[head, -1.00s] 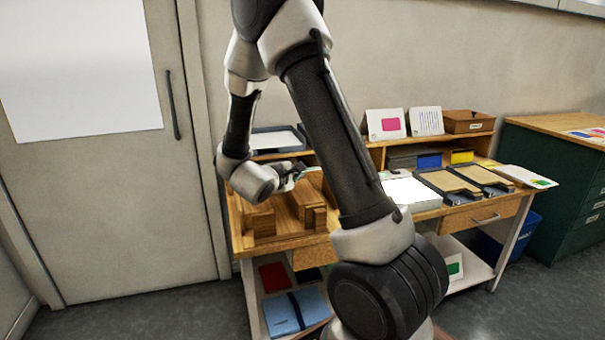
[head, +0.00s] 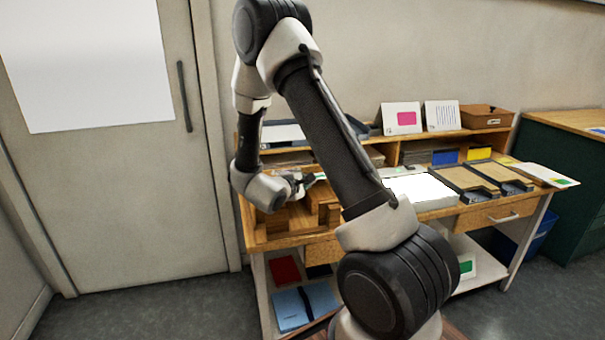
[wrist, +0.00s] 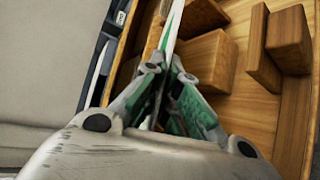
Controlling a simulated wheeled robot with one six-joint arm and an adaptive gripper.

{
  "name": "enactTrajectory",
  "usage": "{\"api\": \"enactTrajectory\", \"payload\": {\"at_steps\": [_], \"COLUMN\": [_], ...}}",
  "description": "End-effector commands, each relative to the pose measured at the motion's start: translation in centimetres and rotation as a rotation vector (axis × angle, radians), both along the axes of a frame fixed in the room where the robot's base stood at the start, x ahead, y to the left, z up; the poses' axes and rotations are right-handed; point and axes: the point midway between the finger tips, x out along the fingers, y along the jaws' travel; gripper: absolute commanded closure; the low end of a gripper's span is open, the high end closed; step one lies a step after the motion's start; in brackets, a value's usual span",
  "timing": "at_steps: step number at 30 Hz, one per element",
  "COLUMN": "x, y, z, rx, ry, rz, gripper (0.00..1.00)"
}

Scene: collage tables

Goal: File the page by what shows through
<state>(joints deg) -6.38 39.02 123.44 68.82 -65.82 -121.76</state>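My gripper (wrist: 168,75) is over the wooden compartments at the left of the table, and it also shows in the head view (head: 312,180). Its fingers are close together around a thin white sheet with a green strip, the page (wrist: 172,30), seen nearly edge-on; its face cannot be read. A bright white panel (head: 422,190) lies on the table to the right of my arm. Two dark trays with brown boards, one nearer (head: 462,181) and one farther right (head: 499,174), lie beside it. A pink-patch card (head: 402,118) and a lined card (head: 441,115) stand on the shelf.
Wooden blocks (wrist: 212,60) stand in the wooden tray below my gripper. A brown box (head: 487,117) is on the shelf. A sheet with a green patch (head: 546,174) lies at the table's right end. A green cabinet (head: 560,150) stands farther right.

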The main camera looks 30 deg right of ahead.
Motion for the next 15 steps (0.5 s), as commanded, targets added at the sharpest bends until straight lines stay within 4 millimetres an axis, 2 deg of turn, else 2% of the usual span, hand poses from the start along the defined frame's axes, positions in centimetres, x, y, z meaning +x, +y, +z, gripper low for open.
{"api": "enactTrajectory", "payload": {"at_steps": [5, 14, 15], "x": [0.08, 0.08, 0.08], "y": [-0.42, -0.48, -0.48], "z": [-1.0, -1.14, -1.14], "rx": [0.0, 0.0, 0.0], "ry": [-0.001, -0.001, -0.001], "rz": [0.001, 0.001, 0.001], "gripper": [1.0, 1.0, 0.91]}}
